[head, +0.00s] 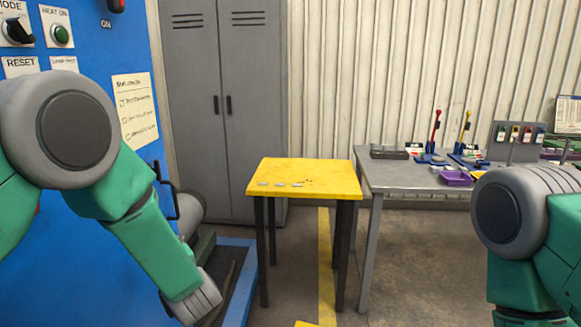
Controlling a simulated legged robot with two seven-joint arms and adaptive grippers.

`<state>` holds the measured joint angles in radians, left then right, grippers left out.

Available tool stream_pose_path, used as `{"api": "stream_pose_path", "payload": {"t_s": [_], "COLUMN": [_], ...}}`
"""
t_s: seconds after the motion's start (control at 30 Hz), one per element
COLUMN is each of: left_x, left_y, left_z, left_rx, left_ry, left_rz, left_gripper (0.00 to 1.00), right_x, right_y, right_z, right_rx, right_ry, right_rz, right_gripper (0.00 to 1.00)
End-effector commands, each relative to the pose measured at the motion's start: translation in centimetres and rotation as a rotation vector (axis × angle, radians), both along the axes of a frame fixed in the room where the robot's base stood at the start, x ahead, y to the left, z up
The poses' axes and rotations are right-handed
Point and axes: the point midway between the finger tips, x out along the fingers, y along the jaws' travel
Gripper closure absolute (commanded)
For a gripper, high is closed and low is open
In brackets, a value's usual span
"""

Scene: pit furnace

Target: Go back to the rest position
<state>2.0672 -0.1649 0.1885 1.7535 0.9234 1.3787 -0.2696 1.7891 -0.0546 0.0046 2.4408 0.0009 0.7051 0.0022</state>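My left arm comes in from the left, bent at a grey joint, and reaches down in front of the blue furnace panel (85,255). Its lower end shows a grey wrist part near the bottom of the head view, but no fingers can be made out. My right arm is at the lower right edge, with a large grey joint and a green link pointing down. Its gripper is out of the picture. Neither arm visibly holds anything.
A yellow table (310,172) with several small flat pieces stands ahead. A grey workbench (415,180) at the right carries a purple tray (456,178), red-handled (436,125) and yellow-handled (466,128) tools. A grey locker (226,100) stands behind. Floor between table and bench legs is open.

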Motion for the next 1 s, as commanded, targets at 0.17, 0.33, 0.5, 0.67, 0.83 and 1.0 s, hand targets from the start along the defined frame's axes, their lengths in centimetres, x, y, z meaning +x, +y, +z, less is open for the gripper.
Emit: {"api": "stream_pose_path", "payload": {"t_s": [0.17,0.33,0.5,0.67,0.83,1.0], "left_x": [-6.7,-16.2,-27.7,-36.9,-41.8,-42.6], "left_y": [-0.4,-0.8,-1.0,-1.1,-1.2,-1.2], "left_z": [-12.5,-21.4,-26.8,-28.4,-28.4,-28.4], "left_rx": [-0.055,-0.149,-0.264,-0.359,-0.412,-0.422], "left_ry": [0.353,0.69,1.021,1.264,1.395,1.417], "left_rz": [-0.237,-0.397,-0.508,-0.567,-0.594,-0.599], "left_gripper": [0.69,0.69,0.69,0.69,0.69,0.69], "right_x": [0.0,0.0,0.0,0.0,0.0,0.0], "right_y": [0.0,0.0,0.0,0.0,0.0,0.0], "right_z": [-0.8,-1.3,-1.8,-2.1,-2.3,-2.3], "right_rx": [0.0,0.0,0.0,0.0,0.0,0.0], "right_ry": [0.0,0.0,0.0,0.0,0.0,0.0], "right_rz": [0.0,0.0,0.0,0.0,0.0,0.0], "right_gripper": [0.6,0.6,0.6,0.6,0.6,0.6]}}
